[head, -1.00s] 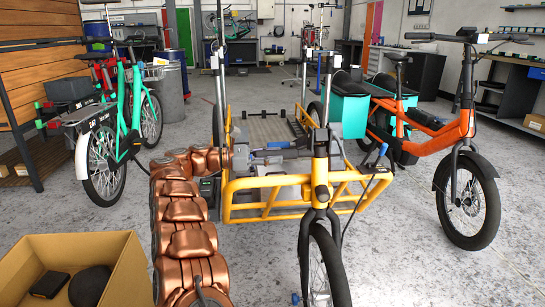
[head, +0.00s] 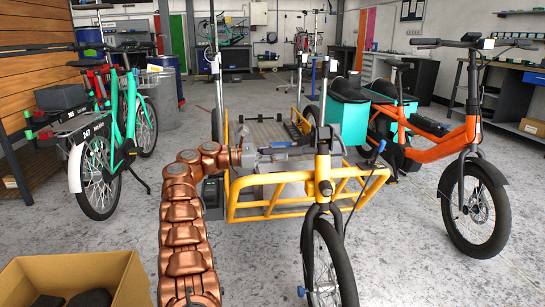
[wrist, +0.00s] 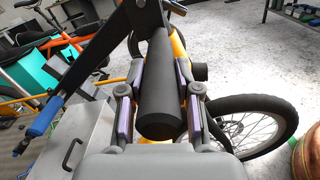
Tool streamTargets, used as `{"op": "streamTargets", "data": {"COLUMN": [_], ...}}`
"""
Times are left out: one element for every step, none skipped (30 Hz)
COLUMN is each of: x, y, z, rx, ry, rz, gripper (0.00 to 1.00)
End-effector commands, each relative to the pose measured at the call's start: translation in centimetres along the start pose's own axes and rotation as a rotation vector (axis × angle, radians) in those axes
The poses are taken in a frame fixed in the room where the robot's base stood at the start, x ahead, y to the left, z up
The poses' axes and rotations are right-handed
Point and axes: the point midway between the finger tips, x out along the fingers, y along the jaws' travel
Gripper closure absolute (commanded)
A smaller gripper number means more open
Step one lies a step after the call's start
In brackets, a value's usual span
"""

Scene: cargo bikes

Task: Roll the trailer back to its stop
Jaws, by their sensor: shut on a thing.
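The yellow-framed carrier (head: 300,195), which I take for the trailer, stands in front of me with a flat grey deck (head: 262,132). A black fork and spoked wheel (head: 322,265) are at its near end. My gripper (head: 290,150) is at the top of this near end, at the end of my copper arm. In the wrist view my gripper (wrist: 158,105) is shut on a thick black handle grip (wrist: 155,75), with pads on both sides. The wheel also shows in the wrist view (wrist: 245,125). I cannot make out the stop.
A teal bike (head: 115,150) stands at left and an orange bike (head: 440,140) at right, close to the carrier. Teal boxes (head: 348,118) are beside its right side. An open cardboard box (head: 75,270) is at lower left. The floor behind the carrier looks clear.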

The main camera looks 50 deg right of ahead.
Motion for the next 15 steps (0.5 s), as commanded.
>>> {"op": "streamTargets", "data": {"x": [0.33,0.37,0.4,0.41,0.41,0.39,0.37,0.33,0.22,0.17,0.19,0.16,0.14,0.13,0.11], "y": [-0.02,0.06,0.16,0.23,0.28,0.35,0.39,0.42,0.44,0.45,0.49,0.53,0.55,0.57,0.6], "z": [-0.04,-0.08,-0.13,-0.14,-0.15,-0.17,-0.17,-0.18,-0.18,-0.18,-0.18,-0.18,-0.17,-0.17,-0.16], "rx": [0.0,0.0,-0.001,-0.001,-0.001,-0.001,-0.001,-0.001,-0.001,-0.001,-0.001,-0.001,-0.001,-0.001,-0.001], "ry": [-0.002,-0.002,-0.002,-0.001,-0.001,0.0,0.0,0.0,0.001,0.001,0.001,0.001,0.002,0.002,0.002], "rz": [-0.009,-0.008,-0.007,-0.005,-0.004,-0.002,-0.001,0.001,0.003,0.005,0.006,0.007,0.008,0.009,0.01], "gripper": [1.0,1.0,1.0,1.0,1.0,1.0,1.0,1.0,1.0,1.0,1.0,1.0,1.0,1.0,0.67]}}
